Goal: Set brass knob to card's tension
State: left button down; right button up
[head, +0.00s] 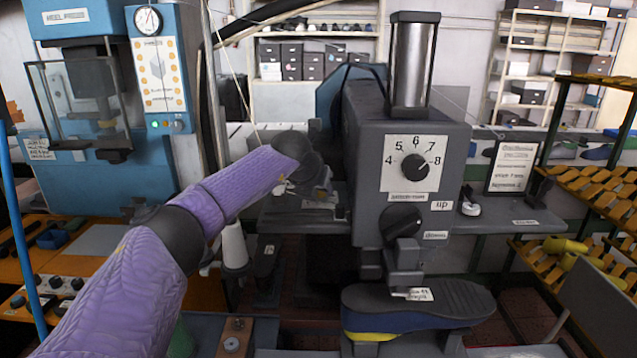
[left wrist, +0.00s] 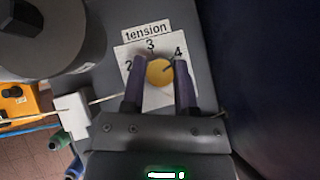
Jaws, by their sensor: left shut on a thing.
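The brass knob (left wrist: 159,72) sits on a white dial plate (left wrist: 130,55) labelled "tension", with numerals 2, 3 and 4 showing. A dark mark on the knob points up and right, toward the 4. My left gripper (left wrist: 160,76) is shut on the knob, one finger on each side. In the head view my left arm reaches to the grey machine, and its wrist hides the knob and fingers. A framed card (head: 511,166) stands on the machine's right arm; its small lettering is not clearly legible. My right gripper is not in view.
The grey machine (head: 360,150) has another dial (head: 414,167), numbered 4 to 8, and a black lever knob (head: 403,221) marked "up". A white thread cone (head: 234,245) stands under my left arm. A blue machine (head: 80,100) is at left.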

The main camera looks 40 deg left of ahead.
pick_arm(q)
jog(key=shift+n+y, duration=0.5)
jog(key=shift+n, duration=0.2)
jog(key=shift+c, duration=1.8)
grip_release()
jog(key=b+v, duration=0.1)
jog(key=v, duration=0.9)
jog(key=shift+w, duration=0.2)
